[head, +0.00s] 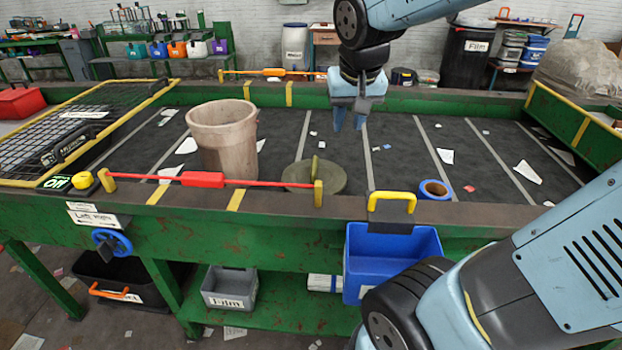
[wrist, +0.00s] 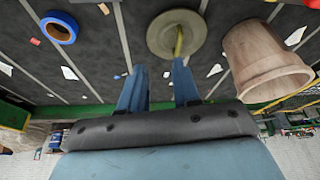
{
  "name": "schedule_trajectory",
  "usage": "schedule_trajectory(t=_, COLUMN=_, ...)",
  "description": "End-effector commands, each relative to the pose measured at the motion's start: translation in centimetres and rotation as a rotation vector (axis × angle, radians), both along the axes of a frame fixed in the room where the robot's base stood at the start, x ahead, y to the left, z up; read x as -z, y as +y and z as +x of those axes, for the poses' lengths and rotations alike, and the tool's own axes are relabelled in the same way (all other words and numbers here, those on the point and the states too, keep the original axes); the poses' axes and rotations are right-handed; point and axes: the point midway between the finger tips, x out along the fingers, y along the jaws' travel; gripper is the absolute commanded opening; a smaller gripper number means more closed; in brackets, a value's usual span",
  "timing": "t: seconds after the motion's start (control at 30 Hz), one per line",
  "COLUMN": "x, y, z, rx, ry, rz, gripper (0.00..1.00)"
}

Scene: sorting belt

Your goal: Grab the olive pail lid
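The olive pail lid (head: 327,178) is a round disc with an upright handle, lying flat on the dark belt near its front edge. In the wrist view the lid (wrist: 163,38) shows at the top, beyond my fingertips. My gripper (head: 350,121) hangs over the belt with its fingers pointing down, above and behind the lid and slightly to its right. In the wrist view my gripper (wrist: 160,70) shows its two blue fingers apart with nothing between them. The gripper and the lid are apart.
A beige pail (head: 225,140) stands left of the lid. A blue tape roll (head: 434,190) lies to the right. A red pull cord (head: 250,182) runs along the front rail, close to the lid. A blue bin (head: 390,258) hangs in front. Paper scraps dot the otherwise open belt.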

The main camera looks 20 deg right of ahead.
Motion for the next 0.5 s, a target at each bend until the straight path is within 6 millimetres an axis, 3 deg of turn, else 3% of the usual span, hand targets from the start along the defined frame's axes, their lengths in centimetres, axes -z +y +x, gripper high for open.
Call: schedule_trajectory(t=0.5, x=7.0, y=2.7, z=11.4, rx=0.163, ry=0.061, rz=-0.116, gripper=0.32)
